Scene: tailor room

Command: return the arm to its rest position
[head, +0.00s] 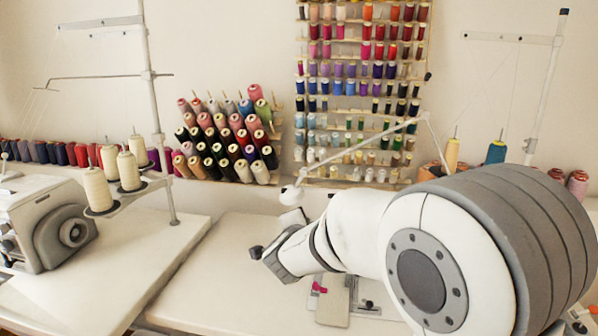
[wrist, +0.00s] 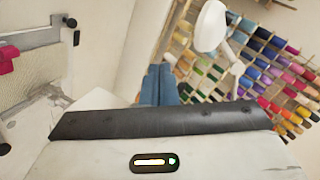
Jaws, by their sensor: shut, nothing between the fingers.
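My arm reaches from the right foreground toward the middle of the head view. My gripper (head: 257,252) shows there as a small dark tip at the arm's left end, above the white table (head: 205,290). In the wrist view, the two blue-grey fingers of my gripper (wrist: 161,84) stand side by side beyond the dark edge of my wrist. They are shut with nothing between them. The arm hides part of the table and the sewing machine behind it.
A sewing machine (head: 48,222) stands on the left table, with cream thread cones (head: 97,190) beside it. A thread rack (head: 360,85) hangs on the wall. A white lamp head (wrist: 209,26) is near my gripper. Bare table lies left of the gripper.

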